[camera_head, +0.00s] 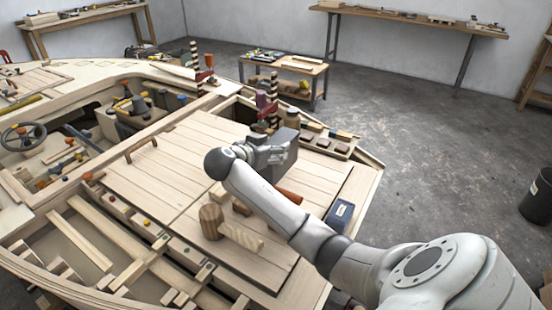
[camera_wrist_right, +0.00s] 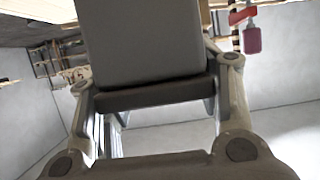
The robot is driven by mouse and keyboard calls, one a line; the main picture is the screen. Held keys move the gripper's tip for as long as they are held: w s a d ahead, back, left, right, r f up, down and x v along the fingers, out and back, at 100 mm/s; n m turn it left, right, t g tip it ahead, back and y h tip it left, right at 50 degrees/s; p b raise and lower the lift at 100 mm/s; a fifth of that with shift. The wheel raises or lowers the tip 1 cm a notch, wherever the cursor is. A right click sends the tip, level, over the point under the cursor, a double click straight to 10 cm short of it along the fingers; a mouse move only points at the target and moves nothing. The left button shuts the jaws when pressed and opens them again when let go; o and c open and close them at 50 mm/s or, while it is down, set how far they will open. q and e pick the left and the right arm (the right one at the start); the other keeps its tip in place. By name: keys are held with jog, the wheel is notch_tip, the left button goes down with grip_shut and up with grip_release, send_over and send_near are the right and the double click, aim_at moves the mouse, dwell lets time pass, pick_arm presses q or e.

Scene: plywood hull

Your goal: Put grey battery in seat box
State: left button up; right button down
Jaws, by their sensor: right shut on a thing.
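The grey battery (camera_wrist_right: 150,45) is a plain dark-grey block filling the top middle of the right wrist view. In the head view it shows as a grey block (camera_head: 286,143) at the far end of my right gripper (camera_head: 268,150). The right gripper is shut on it and holds it over the back right of the planked deck (camera_head: 180,165). An open recess (camera_head: 236,109) lies behind the planks, partly hidden; I cannot tell whether it is the seat box. My left gripper is not in view.
A striped post with red clamp (camera_head: 273,100) stands just behind the gripper. A tray of small blocks (camera_head: 325,140) lies along the right edge. The planks at left are mostly clear.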

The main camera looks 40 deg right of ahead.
jog(key=f, duration=0.2)
jog(key=d+f+p, duration=0.1)
jog(key=f, duration=0.1)
jog(key=shift+s, duration=0.35)
jog(key=shift+f, duration=0.15)
jog(key=shift+f, duration=0.1)
jog(key=c, duration=0.7)
grip_release()
